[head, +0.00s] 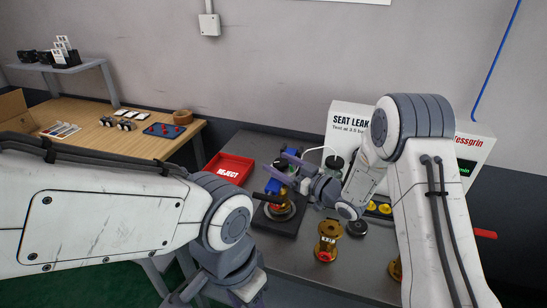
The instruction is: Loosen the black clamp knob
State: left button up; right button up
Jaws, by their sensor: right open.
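A valve assembly with a blue body (272,185) and a brass and red lower part (281,211) stands on a dark base plate (275,225). A black bar-like handle (269,198) sticks out at its left side. A small black round part (281,164) shows at the top of the assembly; it may be the clamp knob, but I cannot be sure. My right gripper (293,168) is open at the assembly, with its fingers pointing left and partly covering it. I cannot tell whether it touches anything. My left gripper (218,296) is low at the bottom edge, partly cut off, away from the assembly.
A red REJECT tray (231,168) lies behind left of the assembly. A white seat leak tester (345,118) stands behind. A wooden bench (100,140) is at left.

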jog(key=shift+x, duration=1.4)
grip_shut()
jog(key=n+g+y, duration=0.2)
jog(key=shift+s+f+g+b, duration=0.1)
jog(key=shift+s+g+b, duration=0.05)
jog(key=shift+g+b, duration=0.2)
jog(key=shift+s+a+n+g+y+b, duration=0.15)
jog(key=shift+n+g+y, duration=0.2)
jog(key=shift+n+g, duration=0.45)
jog(key=shift+s+a+n+g+y+b, duration=0.1)
jog(key=shift+s+n+g+y, duration=0.15)
jog(key=shift+n+g, duration=0.6)
jog(key=shift+s+a+n+g+y+b, duration=0.1)
jog(key=shift+n+g+y, duration=0.3)
jog(key=shift+g, duration=0.8)
